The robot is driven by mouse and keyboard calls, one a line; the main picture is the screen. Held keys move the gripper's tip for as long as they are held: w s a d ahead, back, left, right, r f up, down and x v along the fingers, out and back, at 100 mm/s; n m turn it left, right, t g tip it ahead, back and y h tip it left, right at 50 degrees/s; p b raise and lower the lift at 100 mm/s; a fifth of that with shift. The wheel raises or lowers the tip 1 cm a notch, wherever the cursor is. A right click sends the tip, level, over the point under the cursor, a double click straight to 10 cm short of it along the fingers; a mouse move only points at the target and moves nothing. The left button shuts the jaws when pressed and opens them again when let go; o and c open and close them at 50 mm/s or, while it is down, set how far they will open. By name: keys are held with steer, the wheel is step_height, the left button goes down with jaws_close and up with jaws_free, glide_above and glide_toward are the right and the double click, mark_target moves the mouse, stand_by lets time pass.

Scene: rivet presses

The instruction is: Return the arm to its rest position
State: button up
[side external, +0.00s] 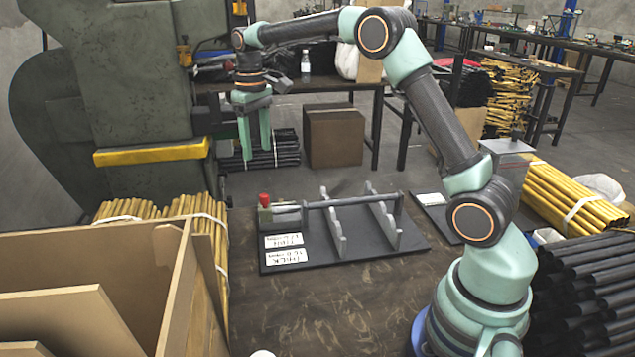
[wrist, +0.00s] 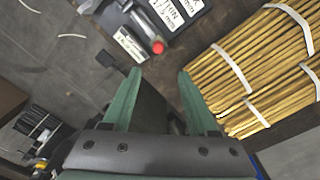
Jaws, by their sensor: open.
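My gripper (side external: 254,135) hangs from the bent arm in the side external view, fingers pointing down. It is above and behind the fixture board, beside the green press. Its two green fingers also show in the wrist view (wrist: 158,85); they are apart with nothing between them. My arm is raised over the table and reaches to the left.
A dark fixture board (side external: 345,250) with grey notched supports, a rod (side external: 352,200) and a red knob (side external: 264,199) lies on the table. The green press (side external: 120,80) stands left. A wooden bin (side external: 175,290), yellow tube bundles (side external: 580,195) and black tubes (side external: 590,285) flank the table.

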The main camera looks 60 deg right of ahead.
steer(key=s+a+r+t, duration=0.2)
steer(key=s+a+r, duration=0.1)
steer(key=s, duration=0.5)
steer(key=s+a+r+t, duration=0.2)
steer(key=s+a+r, duration=0.15)
steer(key=s, duration=0.45)
steer(key=s+a+f+t, duration=0.1)
steer(key=s+f, duration=0.2)
steer(key=s, duration=0.3)
steer(key=shift+a+t, duration=0.2)
steer(key=shift+t, duration=0.1)
